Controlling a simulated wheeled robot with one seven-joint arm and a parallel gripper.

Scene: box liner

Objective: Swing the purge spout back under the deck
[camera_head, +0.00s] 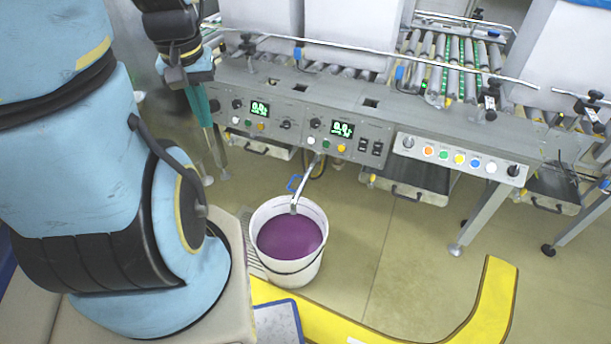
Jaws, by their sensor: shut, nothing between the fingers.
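The purge spout (308,184) is a thin grey pipe that slants out from under the front of the deck (385,105). Its bent end hangs over a white bucket (289,275) holding purple liquid. The spout's upper end is hidden below the control panel.
Control panels with displays and buttons (345,130) line the deck front. Trays (410,185) hang below, and a deck leg (470,220) stands right. A yellow curved floor guard (490,300) lies in front. Open floor lies right of the bucket. White boxes (350,25) stand on the rollers.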

